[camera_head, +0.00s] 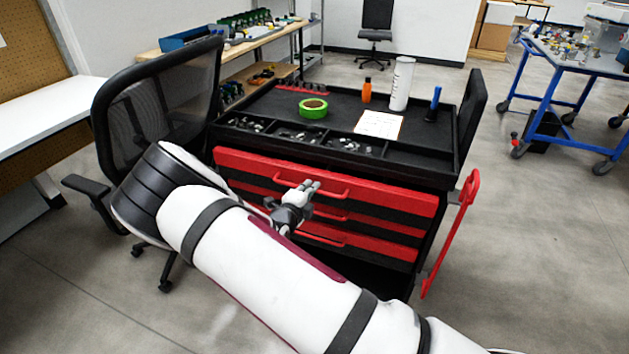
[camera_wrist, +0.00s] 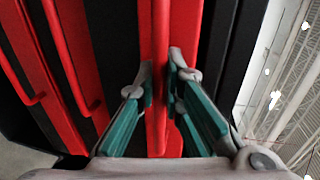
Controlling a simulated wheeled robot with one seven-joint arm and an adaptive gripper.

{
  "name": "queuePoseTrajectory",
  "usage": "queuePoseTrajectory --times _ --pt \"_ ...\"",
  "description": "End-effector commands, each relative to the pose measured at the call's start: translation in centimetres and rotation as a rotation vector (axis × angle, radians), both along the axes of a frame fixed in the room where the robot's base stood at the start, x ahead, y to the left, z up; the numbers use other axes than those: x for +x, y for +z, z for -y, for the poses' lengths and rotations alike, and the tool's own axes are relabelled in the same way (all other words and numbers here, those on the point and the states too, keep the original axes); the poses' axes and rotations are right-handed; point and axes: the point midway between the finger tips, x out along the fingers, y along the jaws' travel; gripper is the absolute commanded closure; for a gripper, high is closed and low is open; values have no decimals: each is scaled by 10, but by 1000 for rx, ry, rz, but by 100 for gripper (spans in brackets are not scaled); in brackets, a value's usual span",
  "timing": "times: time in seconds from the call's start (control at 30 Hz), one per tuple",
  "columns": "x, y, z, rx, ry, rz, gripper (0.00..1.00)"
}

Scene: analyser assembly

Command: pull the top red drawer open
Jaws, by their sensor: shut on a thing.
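The red and black tool cart has a top red drawer (camera_head: 390,199) with a red bar handle (camera_head: 338,194) across its front. My gripper (camera_head: 310,187) is at the left-middle part of this handle in the head view. In the wrist view my gripper (camera_wrist: 162,82) has its two teal-and-grey fingers on either side of the handle (camera_wrist: 157,50), which runs up and down in that picture. It is shut on the handle. The fingers hide part of the handle. I cannot tell whether the drawer front stands out from the cart.
Lower red drawers (camera_head: 375,240) have similar handles. The cart top (camera_head: 335,105) carries green tape (camera_head: 313,108), an orange bottle (camera_head: 367,90), a white cylinder (camera_head: 402,84) and a paper sheet (camera_head: 379,124). A black chair (camera_head: 165,100) stands close at the left.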

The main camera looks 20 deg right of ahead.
Motion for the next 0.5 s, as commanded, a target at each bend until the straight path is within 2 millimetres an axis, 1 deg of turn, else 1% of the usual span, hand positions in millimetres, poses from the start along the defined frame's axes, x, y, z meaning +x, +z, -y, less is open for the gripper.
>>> queuePoseTrajectory --times 0.03,0.5 --pt "-12 2 -9 1 5 -7 100" --pt "-117 1 -86 1 5 -5 100"
